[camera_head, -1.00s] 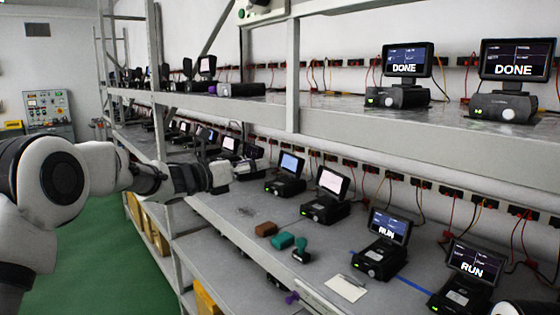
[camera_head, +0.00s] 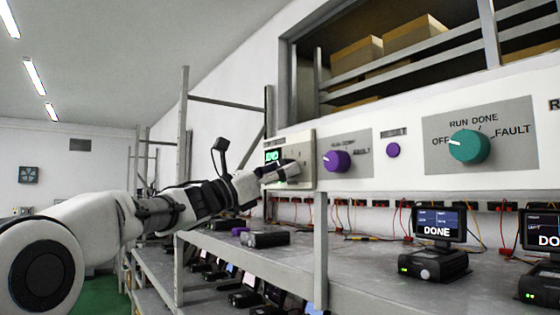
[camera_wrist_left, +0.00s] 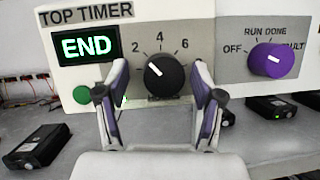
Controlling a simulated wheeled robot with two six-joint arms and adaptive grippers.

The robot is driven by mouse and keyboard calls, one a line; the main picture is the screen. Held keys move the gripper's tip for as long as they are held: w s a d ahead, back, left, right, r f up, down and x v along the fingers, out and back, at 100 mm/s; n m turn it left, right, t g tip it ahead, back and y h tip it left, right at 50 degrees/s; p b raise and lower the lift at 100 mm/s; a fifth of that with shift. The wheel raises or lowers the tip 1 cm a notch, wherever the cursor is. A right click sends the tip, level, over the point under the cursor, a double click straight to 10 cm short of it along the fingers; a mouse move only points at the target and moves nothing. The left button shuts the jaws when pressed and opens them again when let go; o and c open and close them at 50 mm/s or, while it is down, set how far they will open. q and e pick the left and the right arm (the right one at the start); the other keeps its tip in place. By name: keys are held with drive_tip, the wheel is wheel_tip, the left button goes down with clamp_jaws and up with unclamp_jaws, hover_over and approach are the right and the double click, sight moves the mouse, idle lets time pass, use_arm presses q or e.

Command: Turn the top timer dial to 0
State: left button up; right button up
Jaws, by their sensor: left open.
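The top timer dial (camera_wrist_left: 163,76) is a black knob on a cream panel labelled TOP TIMER. Its white pointer slants up and left, roughly toward the 2; the 4 and 6 show above it, and I cannot make out a 0. A green END shows on the timer display (camera_wrist_left: 87,46), which also shows in the head view (camera_head: 272,156). My left gripper (camera_wrist_left: 160,97) is open, its fingers on either side of and slightly below the dial, with nothing between them. In the head view my left gripper (camera_head: 282,172) covers the dial. My right gripper is not in view.
A green button (camera_wrist_left: 81,94) sits left of the dial. To the right are a purple knob (camera_head: 336,160) and a teal selector knob (camera_head: 469,146). Devices with screens, such as one reading DONE (camera_head: 436,240), stand on the shelf below.

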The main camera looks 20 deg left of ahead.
use_arm(q)
drive_tip(key=shift+s+r, duration=0.2)
drive_tip(key=shift+s, duration=0.45)
drive_tip(key=shift+c, duration=0.3)
drive_tip(key=shift+w, duration=0.1)
drive_tip(key=c, duration=0.6)
drive_tip(key=shift+w+a+f, duration=0.15)
drive_tip(key=shift+w, duration=0.05)
drive_tip(key=c, duration=0.5)
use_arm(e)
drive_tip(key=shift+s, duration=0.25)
use_arm(q)
drive_tip(key=shift+f, duration=0.1)
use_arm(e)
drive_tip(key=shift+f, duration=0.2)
